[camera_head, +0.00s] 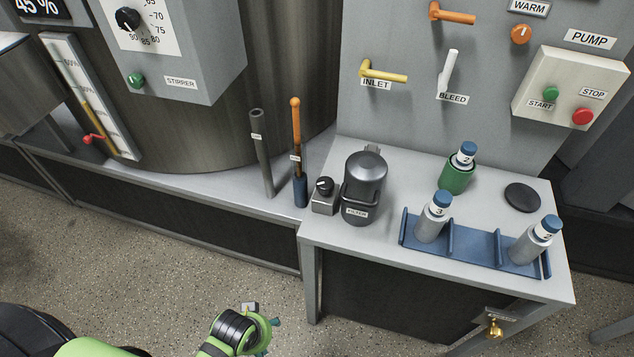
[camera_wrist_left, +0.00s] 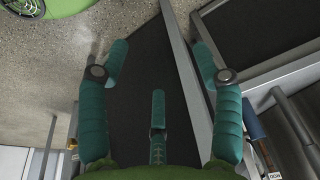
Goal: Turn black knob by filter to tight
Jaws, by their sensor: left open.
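The small black knob (camera_head: 324,185) sits on a grey block on the steel bench, just left of the filter (camera_head: 366,178). The filter is a dark domed canister with a label on its front. Which knob setting is tight cannot be read. My left gripper (camera_head: 273,336) is low in front of the bench in the head view, well short of the knob and mostly hidden by its own wrist. In the left wrist view its teal fingers (camera_wrist_left: 160,68) are spread open and empty, over the dark bench panel and floor. The knob is not recognisable there. My right gripper is not in view.
A grey rod (camera_head: 262,155) and an orange-handled tool in a blue holder (camera_head: 300,192) stand left of the knob. A blue rack (camera_head: 470,249) with numbered bottles lies to the right, with a green cup (camera_head: 457,178) behind. The floor in front is clear.

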